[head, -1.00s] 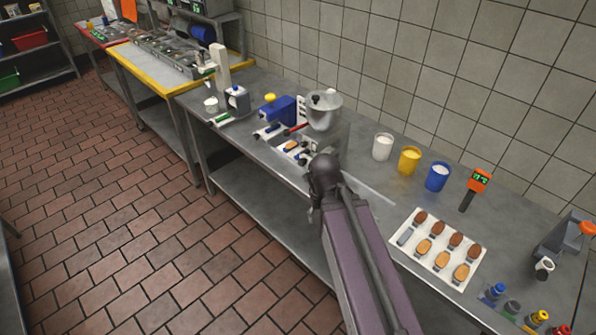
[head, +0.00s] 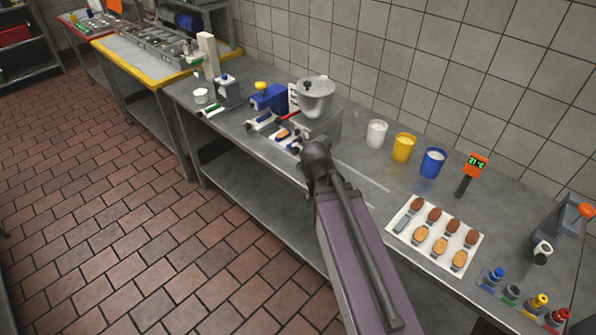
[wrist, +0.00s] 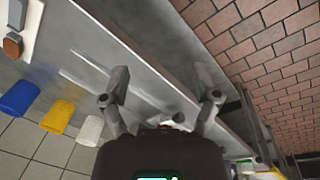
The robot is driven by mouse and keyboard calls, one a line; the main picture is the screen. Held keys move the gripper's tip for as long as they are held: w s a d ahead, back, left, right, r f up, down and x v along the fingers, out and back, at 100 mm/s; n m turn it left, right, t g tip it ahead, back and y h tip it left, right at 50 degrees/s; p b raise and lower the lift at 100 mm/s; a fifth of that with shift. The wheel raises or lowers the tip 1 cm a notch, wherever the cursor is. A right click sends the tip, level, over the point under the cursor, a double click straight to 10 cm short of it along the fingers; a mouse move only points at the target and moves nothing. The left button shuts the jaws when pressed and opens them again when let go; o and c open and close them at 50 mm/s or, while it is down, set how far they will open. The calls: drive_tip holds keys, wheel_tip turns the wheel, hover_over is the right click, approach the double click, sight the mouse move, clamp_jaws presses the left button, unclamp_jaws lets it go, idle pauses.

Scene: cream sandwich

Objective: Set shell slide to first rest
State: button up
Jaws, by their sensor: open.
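In the head view a steel machine with a round hopper (head: 316,97) stands on the steel bench. A small light carriage with a brown-orange shell (head: 283,135) sits low at its front left, partly hidden by my arm. I cannot tell for certain whether this is the shell slide. My gripper (wrist: 162,92) is open and empty in the wrist view, its two fingers apart over the bench near its front edge. In the head view my wrist covers most of it, just in front of the machine.
White (head: 376,134), yellow (head: 403,148) and blue (head: 432,163) cups stand right of the machine. A white tray (head: 408,252) of several shells lies nearer. Pale strips (wrist: 88,70) mark the bench between cups and front edge.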

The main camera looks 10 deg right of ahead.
drive_tip(key=w+f+m+t+h+b, duration=0.1)
drive_tip(key=w+f+m+h+b, duration=0.1)
drive_tip(key=w+f+h+b, duration=0.35)
drive_tip(key=m+t+h+b, duration=0.6)
drive_tip(key=t+h+b, duration=0.25)
drive_tip(key=b, duration=1.55)
approach(299, 168)
drive_tip(key=s+a+y, duration=0.1)
drive_tip(key=s+a, duration=0.1)
drive_tip(key=a, duration=0.1)
drive_tip(key=shift+s+d+r+t+p, duration=0.1)
drive_tip(key=shift+d+r+t+p, duration=0.2)
drive_tip(key=shift+t, duration=0.15)
drive_tip(key=shift+d, duration=0.1)
drive_tip(key=shift+x, duration=6.8)
drive_tip(key=shift+f, duration=0.1)
clamp_jaws()
